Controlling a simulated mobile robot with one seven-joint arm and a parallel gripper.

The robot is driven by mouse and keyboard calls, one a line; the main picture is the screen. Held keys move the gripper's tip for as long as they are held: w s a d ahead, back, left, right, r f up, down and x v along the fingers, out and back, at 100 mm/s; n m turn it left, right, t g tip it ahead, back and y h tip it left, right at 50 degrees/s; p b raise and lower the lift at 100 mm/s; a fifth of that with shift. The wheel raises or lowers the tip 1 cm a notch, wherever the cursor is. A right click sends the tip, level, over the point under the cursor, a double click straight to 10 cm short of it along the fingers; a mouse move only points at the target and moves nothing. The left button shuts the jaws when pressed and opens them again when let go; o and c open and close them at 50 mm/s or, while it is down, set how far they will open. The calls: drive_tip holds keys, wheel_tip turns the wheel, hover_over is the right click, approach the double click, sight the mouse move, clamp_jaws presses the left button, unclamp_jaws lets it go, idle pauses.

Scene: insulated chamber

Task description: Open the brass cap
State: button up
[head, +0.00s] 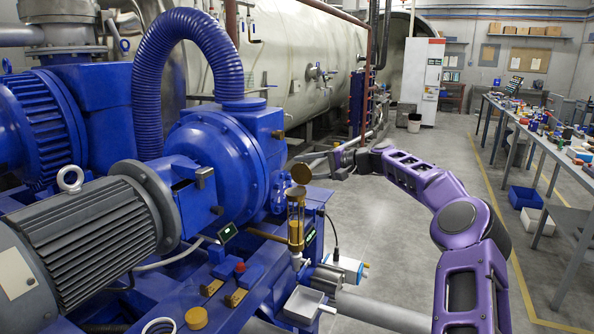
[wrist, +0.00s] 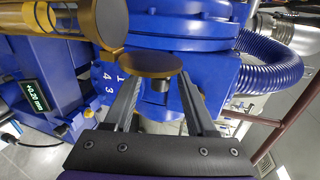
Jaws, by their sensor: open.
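The brass cap (head: 301,174) is a round disc at the top of a brass-and-glass cylinder (head: 296,212) on the blue machine. It looks raised and tilted from the brass rim, with its face showing. In the wrist view the cap (wrist: 153,62) is near the fingertips, beside the cylinder's brass end (wrist: 98,24), with a dark stub below it. My gripper (head: 312,163) is just right of the cap in the head view. In the wrist view my gripper (wrist: 158,82) is open, its fingers to either side of the stub. Contact with the cap cannot be told.
A blue pump housing (head: 225,160) and a ribbed blue hose (head: 185,50) stand close behind and left of the cap. A grey motor (head: 80,240) is at the lower left.

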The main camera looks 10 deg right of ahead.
drive_tip(key=v, duration=1.4)
drive_tip(key=shift+d+b, duration=0.15)
drive_tip(key=shift+b, duration=0.15)
drive_tip(key=shift+s+r, duration=0.1)
